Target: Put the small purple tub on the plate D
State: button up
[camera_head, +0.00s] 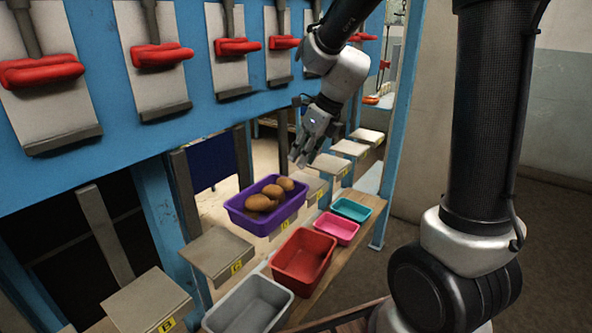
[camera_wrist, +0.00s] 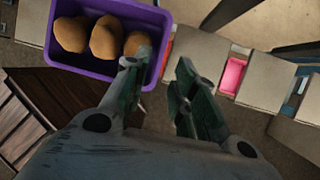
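The purple tub (camera_head: 262,222) holds several brown potatoes and appears to sit upright on plate D (camera_head: 286,226), whose label shows just below the tub's near side. Most of the plate's top is hidden under the tub. My gripper (camera_head: 297,160) is above and to the right of the tub, apart from it in the head view. In the wrist view, my gripper (camera_wrist: 158,72) has its fingers spread with nothing between them, and one fingertip overlaps the edge of the purple tub (camera_wrist: 110,68).
Plates C (camera_head: 220,252) and B (camera_head: 145,303) are bare on the left; more plates run behind. A wooden shelf carries a grey tub (camera_head: 250,305), a red tub (camera_head: 303,257), a pink tub (camera_head: 334,229) and a teal tub (camera_head: 351,210). Blue frame posts stand close by.

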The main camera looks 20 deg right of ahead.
jog(key=s+d+r+n+h, duration=0.1)
jog(key=s+d+r+n, duration=0.3)
jog(key=s+n, duration=0.8)
jog(key=s+d+r+n+t+h, duration=0.1)
jog(key=s+d+r+n+h, duration=0.1)
jog(key=s+d+r+n, duration=0.2)
jog(key=s+d+n, duration=0.3)
jog(key=s+n, duration=0.5)
jog(key=n, duration=0.5)
jog(key=shift+d+h, duration=0.3)
jog(key=shift+d, duration=0.05)
jog(key=shift+a, duration=0.1)
